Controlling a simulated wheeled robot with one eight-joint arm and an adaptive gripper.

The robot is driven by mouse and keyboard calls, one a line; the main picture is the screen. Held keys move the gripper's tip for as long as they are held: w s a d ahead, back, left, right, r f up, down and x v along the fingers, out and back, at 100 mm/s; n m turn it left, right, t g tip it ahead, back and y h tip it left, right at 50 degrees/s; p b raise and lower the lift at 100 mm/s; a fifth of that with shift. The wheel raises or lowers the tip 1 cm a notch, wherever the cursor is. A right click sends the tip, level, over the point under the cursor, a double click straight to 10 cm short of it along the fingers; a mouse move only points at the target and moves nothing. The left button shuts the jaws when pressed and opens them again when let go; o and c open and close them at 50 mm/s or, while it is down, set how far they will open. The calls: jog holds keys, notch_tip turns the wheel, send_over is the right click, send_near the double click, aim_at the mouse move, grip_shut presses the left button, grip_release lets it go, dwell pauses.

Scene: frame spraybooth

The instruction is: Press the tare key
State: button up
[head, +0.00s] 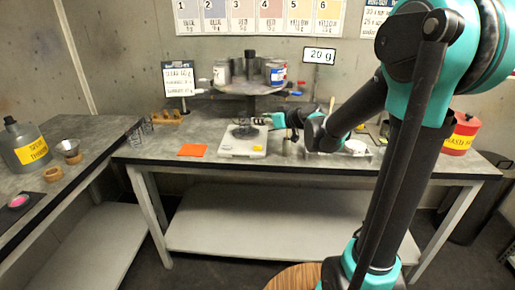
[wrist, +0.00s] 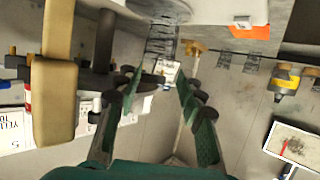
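The white scale (head: 243,141) stands on the back bench in the head view, with a dark round cup (head: 244,131) on its pan. A small yellow spot, which looks like the tare key (head: 257,148), shows at the scale's front right. My gripper (head: 257,120) reaches in from the right, above the back of the scale and apart from the key. In the wrist view my gripper (wrist: 158,88) has its two fingers spread with nothing between them. A white surface that looks like the scale (wrist: 205,10) shows at the top edge there; the key cannot be made out.
An orange sheet (head: 192,150) lies left of the scale. A turntable (head: 248,88) with paint cans stands behind. A metal cup (head: 290,146) and a tray (head: 340,158) are to the right. A tan bar (wrist: 55,90) is close in the wrist view.

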grip_shut()
dwell(1.2)
